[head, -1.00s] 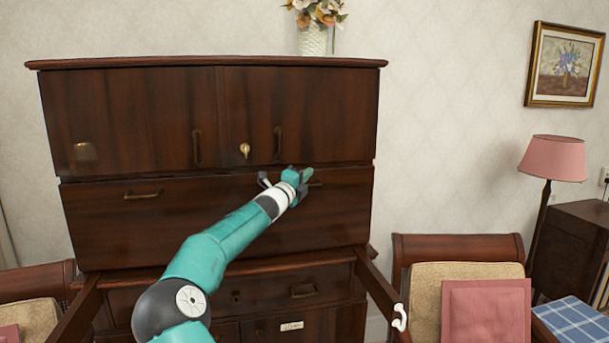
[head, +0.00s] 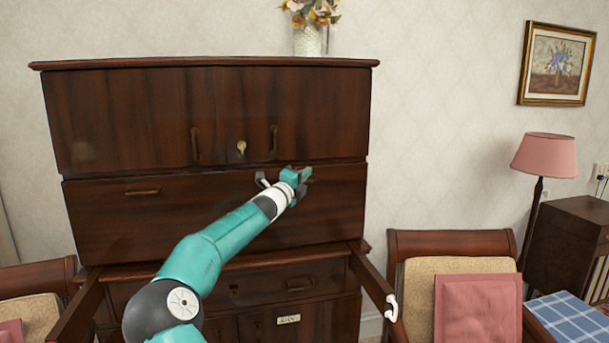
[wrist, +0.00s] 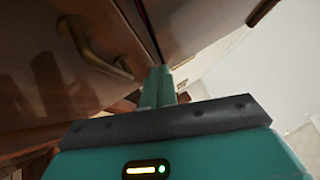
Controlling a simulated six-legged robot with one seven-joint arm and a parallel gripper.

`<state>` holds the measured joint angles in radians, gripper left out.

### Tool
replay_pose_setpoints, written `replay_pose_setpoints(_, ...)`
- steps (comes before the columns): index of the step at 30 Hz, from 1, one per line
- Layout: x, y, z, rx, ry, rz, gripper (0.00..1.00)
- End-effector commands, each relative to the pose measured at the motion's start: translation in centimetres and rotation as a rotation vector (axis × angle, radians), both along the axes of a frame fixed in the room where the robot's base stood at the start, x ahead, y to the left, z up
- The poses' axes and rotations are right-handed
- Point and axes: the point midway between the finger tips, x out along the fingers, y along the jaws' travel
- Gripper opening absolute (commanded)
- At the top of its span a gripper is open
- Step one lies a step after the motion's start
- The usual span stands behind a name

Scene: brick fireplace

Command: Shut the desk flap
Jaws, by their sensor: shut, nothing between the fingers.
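The desk flap (head: 215,215) is the wide dark wood panel below the two upper doors. In the head view it stands upright, close to flush with the cabinet front, with a thin dark gap along its top edge. Its left handle (head: 142,192) shows; the right handle is hidden behind my gripper in that view. My gripper (head: 304,175) is at the flap's upper right and looks shut and empty. In the wrist view its fingers (wrist: 159,85) are together beside a brass handle (wrist: 92,48) on a dark wood panel. I cannot tell whether they touch the wood.
Two pull-out supports, the right one (head: 372,285), stick out below the flap. A chair (head: 452,250) with a pink cushion stands to the right and another (head: 40,290) to the left. A key (head: 241,147) sits in the upper door. A flower vase (head: 308,40) stands on top.

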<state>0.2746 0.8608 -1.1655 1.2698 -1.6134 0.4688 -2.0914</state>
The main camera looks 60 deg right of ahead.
Motion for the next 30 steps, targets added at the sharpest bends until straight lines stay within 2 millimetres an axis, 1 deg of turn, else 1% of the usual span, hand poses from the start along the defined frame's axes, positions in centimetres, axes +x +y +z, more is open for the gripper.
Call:
replay_pose_setpoints(1,0.4,0.9,-0.1,0.002,0.0,0.005,0.0)
replay_pose_setpoints(5,0.6,2.6,-0.1,0.003,-0.001,0.004,0.0)
replay_pose_setpoints(12,1.0,6.5,-0.1,0.004,-0.001,0.005,0.0)
replay_pose_setpoints(16,1.0,8.2,-0.1,0.002,-0.001,0.004,0.0)
replay_pose_setpoints(21,1.0,9.4,-0.1,0.001,-0.001,0.003,0.0)
replay_pose_setpoints(30,0.8,9.7,-0.2,0.003,-0.002,0.001,0.0)
